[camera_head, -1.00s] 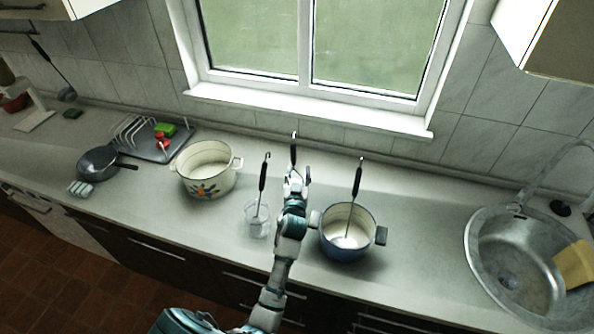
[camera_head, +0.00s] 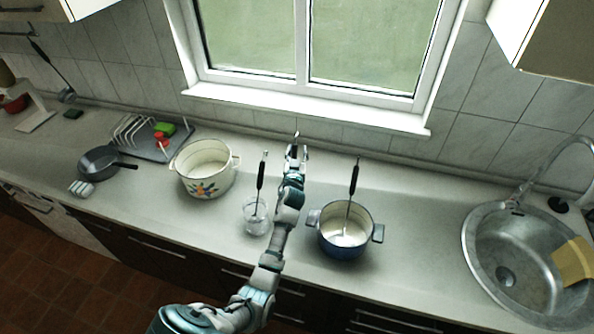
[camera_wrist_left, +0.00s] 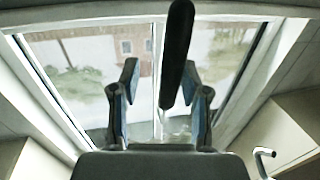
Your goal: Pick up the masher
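My left gripper (camera_head: 297,151) reaches over the counter between the glass and the blue pot. In the left wrist view the gripper (camera_wrist_left: 158,80) is open, and a dark utensil handle (camera_wrist_left: 178,45) shows between its spread fingers, with no clear grip on it. In the head view only the tip of this utensil (camera_head: 296,135) shows past the fingers; its lower part is hidden. Another black-handled utensil (camera_head: 261,175) stands in a clear glass (camera_head: 256,221). A third (camera_head: 353,180) leans in the blue pot (camera_head: 343,246). I cannot tell which one is the masher. My right gripper is not in view.
A cream flowered pot (camera_head: 205,184), a dark pan (camera_head: 97,166) and a dish rack (camera_head: 143,128) stand to the left. A steel sink (camera_head: 506,279) is at the right. The window sill (camera_head: 300,111) runs behind. The counter between pot and sink is clear.

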